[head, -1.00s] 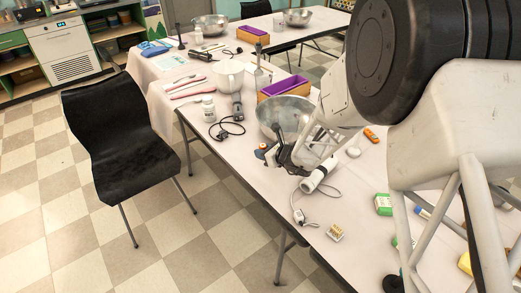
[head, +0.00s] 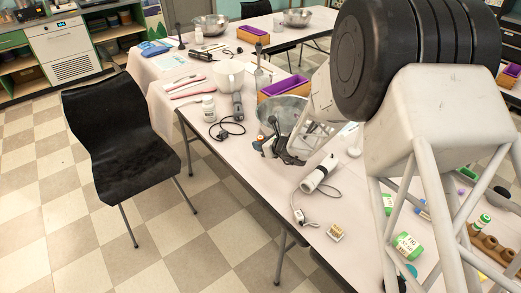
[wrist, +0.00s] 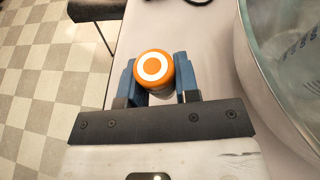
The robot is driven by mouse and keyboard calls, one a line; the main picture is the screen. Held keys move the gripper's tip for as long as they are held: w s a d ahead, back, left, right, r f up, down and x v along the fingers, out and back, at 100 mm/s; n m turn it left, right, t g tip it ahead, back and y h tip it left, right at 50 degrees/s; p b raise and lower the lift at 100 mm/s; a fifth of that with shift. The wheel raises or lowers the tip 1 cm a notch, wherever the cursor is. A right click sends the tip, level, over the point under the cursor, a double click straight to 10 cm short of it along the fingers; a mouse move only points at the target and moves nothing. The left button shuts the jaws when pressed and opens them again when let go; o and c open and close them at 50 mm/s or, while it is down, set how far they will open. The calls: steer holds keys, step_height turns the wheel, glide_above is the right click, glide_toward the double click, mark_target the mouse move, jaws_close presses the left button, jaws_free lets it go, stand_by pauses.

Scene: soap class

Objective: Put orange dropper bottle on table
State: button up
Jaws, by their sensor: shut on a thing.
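The orange dropper bottle (wrist: 154,68) stands between my gripper's blue fingers in the wrist view, its orange cap with a white ring facing the camera. My gripper (wrist: 154,82) is shut on it. In the head view my gripper (head: 270,140) is near the table's left edge, just in front of the metal bowl. The bottle is small and partly hidden there. The table (head: 262,185) has a pale top; the wrist view shows its edge (wrist: 113,65) left of the bottle. I cannot tell whether the bottle's base touches the table.
The large metal bowl (wrist: 255,60) is close on the right. A black chair (head: 120,145) stands left. Bare tabletop lies between bowl and appliance.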

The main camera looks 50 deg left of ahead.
steer(key=shift+f, duration=1.5)
steer(key=shift+f, duration=0.15)
steer(key=o, duration=0.9)
steer(key=shift+w+d+r, duration=0.1)
steer(key=shift+d+r, duration=0.2)
steer(key=v, duration=1.1)
steer(key=shift+d+r, duration=0.1)
steer(key=shift+d, duration=0.05)
